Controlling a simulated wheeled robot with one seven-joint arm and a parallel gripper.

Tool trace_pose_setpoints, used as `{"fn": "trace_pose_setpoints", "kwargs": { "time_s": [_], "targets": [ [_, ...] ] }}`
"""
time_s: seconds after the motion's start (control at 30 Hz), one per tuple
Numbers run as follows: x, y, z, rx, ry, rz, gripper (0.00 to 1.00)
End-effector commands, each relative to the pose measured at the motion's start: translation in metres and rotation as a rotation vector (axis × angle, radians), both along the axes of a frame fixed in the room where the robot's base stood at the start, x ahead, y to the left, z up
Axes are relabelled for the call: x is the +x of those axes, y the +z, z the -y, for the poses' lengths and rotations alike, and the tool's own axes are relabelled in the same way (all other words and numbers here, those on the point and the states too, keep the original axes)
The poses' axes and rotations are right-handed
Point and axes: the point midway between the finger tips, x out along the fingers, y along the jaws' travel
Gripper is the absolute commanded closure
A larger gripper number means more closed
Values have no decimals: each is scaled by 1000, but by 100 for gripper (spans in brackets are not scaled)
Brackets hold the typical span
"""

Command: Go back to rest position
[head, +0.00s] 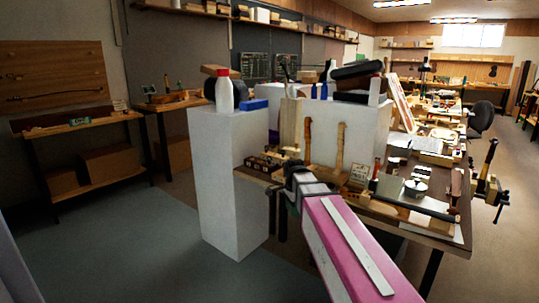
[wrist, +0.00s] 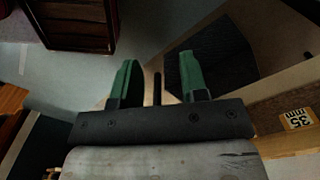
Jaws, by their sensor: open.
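My gripper (wrist: 158,80) shows in the wrist view with its two green fingertips apart and nothing between them. In the head view my pink arm reaches forward to the near left end of the workbench (head: 430,226). There the gripper's dark body is beside the bench's corner, in front of a tall white block. Its fingers are small and hard to make out in that view. I see nothing held.
Grey floor (head: 150,240) is open at left. A "35 mm" label (wrist: 298,118) shows close at wrist right.

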Motion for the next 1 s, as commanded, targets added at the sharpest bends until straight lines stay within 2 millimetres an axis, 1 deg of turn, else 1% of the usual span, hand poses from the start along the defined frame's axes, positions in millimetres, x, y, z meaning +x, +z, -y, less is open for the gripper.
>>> {"fn": "trace_pose_setpoints", "kwargs": {
  "time_s": [0.03, 0.2, 0.4, 0.5, 0.6, 0.7, 0.8, 1.0],
  "targets": [
    [-14, -18, 10, -1, 86, -5, 60],
    [-44, -67, 38, 0, 407, -2, 60],
    [-85, -118, 67, -1, 781, -1, 60],
    [-105, -138, 79, -1, 952, -1, 60],
    [-120, -153, 88, -2, 1089, 0, 60],
    [-129, -163, 93, -4, 1183, 2, 60],
    [-133, -167, 96, -5, 1233, 3, 60],
    [-134, -168, 97, -6, 1249, 5, 60]
  ]
}}
